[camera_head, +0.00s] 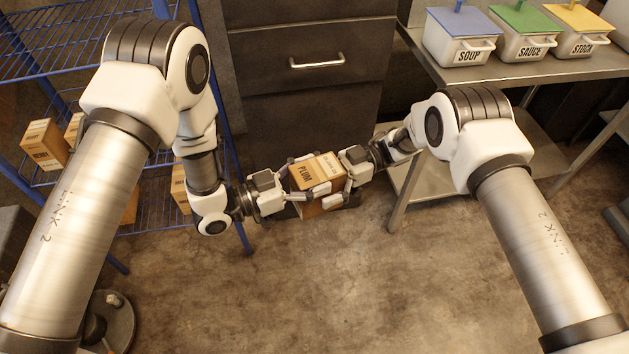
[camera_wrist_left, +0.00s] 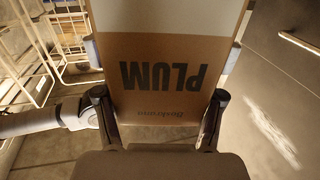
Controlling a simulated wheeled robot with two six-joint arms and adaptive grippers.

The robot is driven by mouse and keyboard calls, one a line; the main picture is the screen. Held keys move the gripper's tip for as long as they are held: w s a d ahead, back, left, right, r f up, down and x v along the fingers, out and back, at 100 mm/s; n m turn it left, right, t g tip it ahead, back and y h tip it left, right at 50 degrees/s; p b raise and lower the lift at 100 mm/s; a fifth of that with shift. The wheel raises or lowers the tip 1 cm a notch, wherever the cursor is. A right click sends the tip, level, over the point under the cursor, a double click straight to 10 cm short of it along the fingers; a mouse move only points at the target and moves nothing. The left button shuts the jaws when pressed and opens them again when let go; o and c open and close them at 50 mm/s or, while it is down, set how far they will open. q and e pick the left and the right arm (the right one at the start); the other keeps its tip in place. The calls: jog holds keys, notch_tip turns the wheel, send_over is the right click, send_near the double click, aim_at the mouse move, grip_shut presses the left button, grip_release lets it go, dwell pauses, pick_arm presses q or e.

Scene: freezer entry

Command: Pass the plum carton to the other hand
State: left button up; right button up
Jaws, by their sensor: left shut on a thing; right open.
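The plum carton (camera_head: 318,170) is a brown box with a pale label band and the word PLUM, held in the air above the floor. My left gripper (camera_head: 300,192) is shut on it from the left. In the left wrist view the carton (camera_wrist_left: 165,75) sits between the left gripper's fingers (camera_wrist_left: 160,120), its lettering upside down. My right gripper (camera_head: 337,183) is at the carton's right side, open, with its fingers reaching along the carton. Whether the right fingers touch the carton cannot be told.
A blue wire rack (camera_head: 60,65) with several cartons (camera_head: 44,144) stands at left. A dark drawer cabinet (camera_head: 310,90) is behind the grippers. A steel table (camera_head: 500,76) at right holds blue, green and yellow-lidded pots (camera_head: 462,48). The floor (camera_head: 330,290) in front is clear.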

pick_arm(q)
jog(key=shift+d, duration=0.1)
pick_arm(e)
jog(key=shift+a, duration=0.1)
jog(key=c, duration=1.3)
pick_arm(q)
jog(key=o, duration=1.2)
pick_arm(e)
jog(key=shift+o, duration=0.2)
pick_arm(q)
jog(key=o, duration=0.5)
jog(key=shift+c, duration=0.2)
pick_arm(e)
jog(key=c, duration=0.5)
jog(key=shift+o, duration=0.2)
